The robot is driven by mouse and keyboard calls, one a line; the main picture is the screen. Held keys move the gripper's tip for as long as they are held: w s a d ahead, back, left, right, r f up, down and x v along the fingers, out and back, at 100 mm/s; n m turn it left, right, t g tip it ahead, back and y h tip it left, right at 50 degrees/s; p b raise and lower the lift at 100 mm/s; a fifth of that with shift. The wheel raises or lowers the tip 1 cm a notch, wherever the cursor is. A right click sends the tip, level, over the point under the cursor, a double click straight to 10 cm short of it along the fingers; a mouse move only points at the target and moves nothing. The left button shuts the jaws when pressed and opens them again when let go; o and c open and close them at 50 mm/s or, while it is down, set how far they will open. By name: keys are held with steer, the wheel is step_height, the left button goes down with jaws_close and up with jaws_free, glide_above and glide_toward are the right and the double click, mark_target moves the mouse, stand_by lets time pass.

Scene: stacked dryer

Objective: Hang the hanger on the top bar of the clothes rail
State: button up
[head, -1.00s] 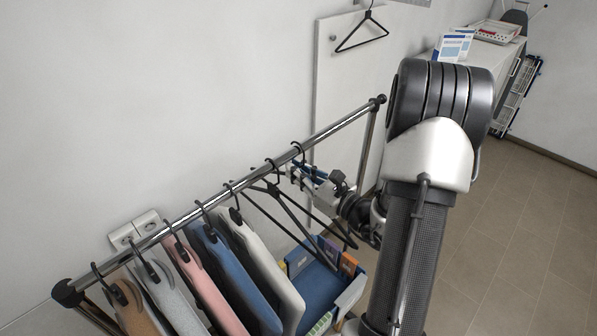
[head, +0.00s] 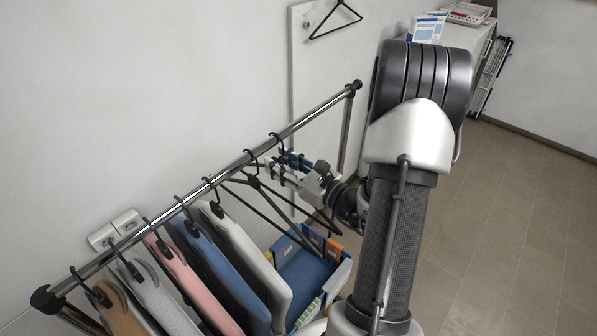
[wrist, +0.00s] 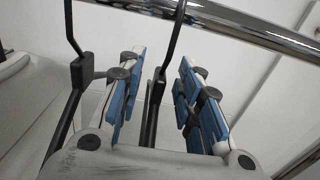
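The clothes rail's top bar (head: 232,168) runs diagonally across the head view and crosses the top of the wrist view (wrist: 240,32). A black hanger (wrist: 158,85) stands between my gripper's fingers; its hook reaches up to the bar, and in the head view the hook (head: 276,137) appears over it. My gripper (wrist: 157,75) has two blue-padded fingers, spread apart with a gap around the hanger's neck. It is just below the bar in the head view (head: 291,162). A second empty black hanger (head: 252,178) hangs just left, also in the wrist view (wrist: 78,75).
Several garments, including a pink one (head: 178,268) and a blue one (head: 215,265), hang left on the bar. A blue-lined box (head: 300,272) with packages stands below. Another hanger (head: 336,20) is on a white wall panel (head: 305,75). Floor at right is clear.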

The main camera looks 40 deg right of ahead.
steer(key=s, duration=0.3)
steer(key=s+d, duration=0.1)
steer(key=s, duration=0.6)
steer(key=shift+s+d, duration=0.25)
steer(key=shift+s, duration=0.05)
